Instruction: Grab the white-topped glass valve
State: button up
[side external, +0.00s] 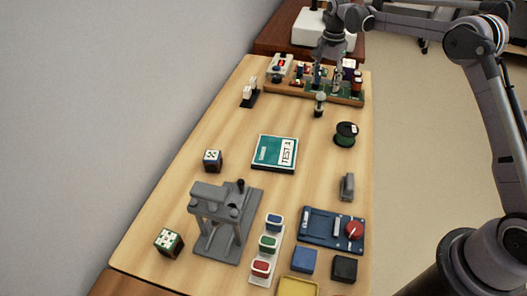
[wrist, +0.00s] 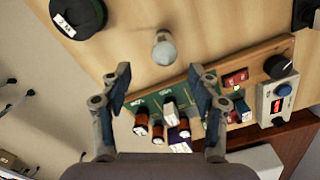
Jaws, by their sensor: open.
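The glass valve (side external: 320,104) stands upright on the table, just in front of the wooden board with electronic parts. In the wrist view the valve (wrist: 163,48) is seen from above, with its pale, rounded top towards me. My gripper (side external: 328,77) is above the board, behind the valve in the side view. In the wrist view my gripper (wrist: 160,80) has its fingers spread wide with nothing held between them. The valve lies beyond the fingertips, roughly in line with the gap, and apart from both fingers.
The wooden board (wrist: 262,55) carries a green circuit board, coils and a meter box. A dark green spool (side external: 346,134) stands to the valve's front right. A black stand (side external: 249,95) is to the left. A teal book (side external: 275,152) lies mid-table, with bare table around it.

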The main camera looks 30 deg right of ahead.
aim_at(324, 92)
notch_tip(324, 92, down, 4)
jog(key=shift+w+a+f, duration=0.1)
jog(key=shift+w+f, duration=0.05)
jog(key=shift+f, duration=1.2)
jog(key=shift+w+a+f, duration=0.1)
jog(key=shift+f, duration=1.25)
jog(key=c, duration=1.3)
